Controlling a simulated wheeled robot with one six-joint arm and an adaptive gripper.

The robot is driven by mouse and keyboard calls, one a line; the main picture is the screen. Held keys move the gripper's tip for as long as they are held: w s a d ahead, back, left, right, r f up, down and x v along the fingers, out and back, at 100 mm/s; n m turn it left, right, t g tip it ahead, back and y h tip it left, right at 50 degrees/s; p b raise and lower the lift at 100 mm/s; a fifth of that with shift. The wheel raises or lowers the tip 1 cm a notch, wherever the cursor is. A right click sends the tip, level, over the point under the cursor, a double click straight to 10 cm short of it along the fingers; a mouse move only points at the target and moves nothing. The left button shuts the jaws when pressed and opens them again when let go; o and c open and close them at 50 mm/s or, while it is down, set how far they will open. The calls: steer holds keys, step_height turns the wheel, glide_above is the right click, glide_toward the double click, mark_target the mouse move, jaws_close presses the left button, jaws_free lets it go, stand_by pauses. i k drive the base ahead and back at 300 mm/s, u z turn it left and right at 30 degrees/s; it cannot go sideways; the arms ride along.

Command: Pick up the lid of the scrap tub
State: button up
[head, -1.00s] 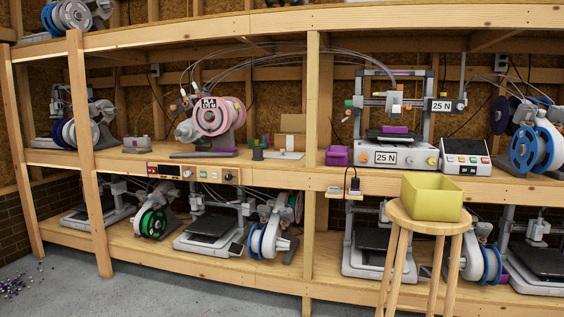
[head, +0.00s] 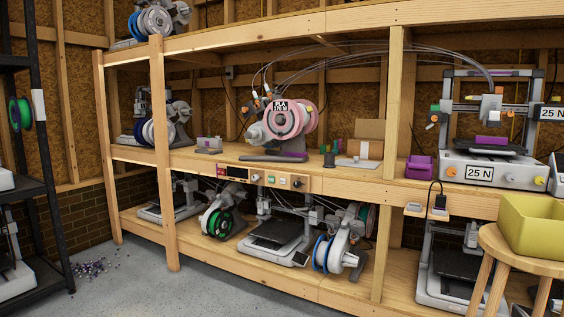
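I cannot make out a lid or a tub that is clearly the scrap tub. An open yellow-green bin (head: 530,228) stands on a round wooden stool (head: 525,258) at the lower right, partly cut off by the picture's edge. No lid shows on it. A small purple box (head: 419,167) sits on the middle shelf beside a printer. My gripper is not in view.
A long wooden shelf unit (head: 205,252) with printers and filament spools spans the view. A black metal rack (head: 47,150) stands at the left. Small coloured scraps (head: 88,268) lie on the concrete floor near it. The floor (head: 190,292) in front of the shelves is clear.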

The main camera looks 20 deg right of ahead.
mark_target(355, 163)
steer(key=u, duration=0.5)
steer(key=i, duration=2.65)
steer(key=z, duration=1.75)
steer(key=i, duration=0.7)
steer(key=z, duration=0.65)
